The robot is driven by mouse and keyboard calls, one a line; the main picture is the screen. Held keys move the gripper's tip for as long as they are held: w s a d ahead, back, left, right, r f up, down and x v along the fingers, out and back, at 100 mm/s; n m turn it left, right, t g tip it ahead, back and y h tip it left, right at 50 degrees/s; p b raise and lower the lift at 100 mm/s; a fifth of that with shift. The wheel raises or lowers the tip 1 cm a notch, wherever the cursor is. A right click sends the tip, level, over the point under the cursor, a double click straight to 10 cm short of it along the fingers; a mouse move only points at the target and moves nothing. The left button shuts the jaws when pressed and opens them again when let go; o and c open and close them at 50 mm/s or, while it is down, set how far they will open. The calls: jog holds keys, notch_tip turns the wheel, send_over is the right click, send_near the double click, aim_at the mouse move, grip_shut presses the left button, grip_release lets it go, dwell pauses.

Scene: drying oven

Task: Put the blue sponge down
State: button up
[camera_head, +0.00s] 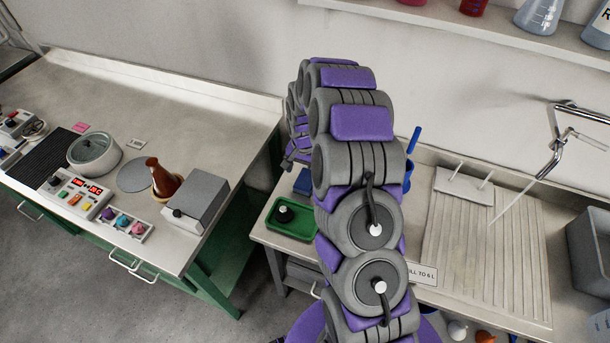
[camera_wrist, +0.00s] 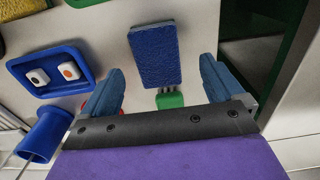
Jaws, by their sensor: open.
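The blue sponge (camera_wrist: 156,55) shows in the wrist view as a flat, rough rectangle over the pale worktop. My gripper (camera_wrist: 161,66) is open, with one blue finger on each side of the sponge in the picture. A clear gap shows between the sponge and each finger, so neither touches it. I cannot tell the sponge's exact height relative to the worktop. In the head view my arm hides the gripper; a small blue patch (camera_head: 303,182) beside the arm may be the sponge.
The wrist view shows a blue tray (camera_wrist: 49,88) with two white pieces, a blue cup (camera_wrist: 42,137) and a small green brush-like item (camera_wrist: 170,100). In the head view, a green tray (camera_head: 272,226) holds a black item. A ribbed drainboard (camera_head: 480,245) lies right of my arm.

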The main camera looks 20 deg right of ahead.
aim_at(303, 181)
jog(key=s+a+r+n+p, duration=0.15)
jog(key=s+a+r, duration=0.25)
jog(key=s+r, duration=0.45)
jog(key=s+a+r+n+b, duration=0.1)
jog(key=s+a+r+n, duration=0.3)
jog(key=r, duration=0.7)
jog(key=s+a+r+n+g, duration=0.1)
jog(key=s+r, duration=0.2)
jog(key=s, duration=1)
jog(key=s+a+r+n, duration=0.2)
jog(key=s+r, duration=0.1)
jog(key=s, duration=1)
jog(key=shift+s+a+g, duration=0.25)
jog(key=shift+g, duration=0.15)
jog(key=shift+n, duration=0.25)
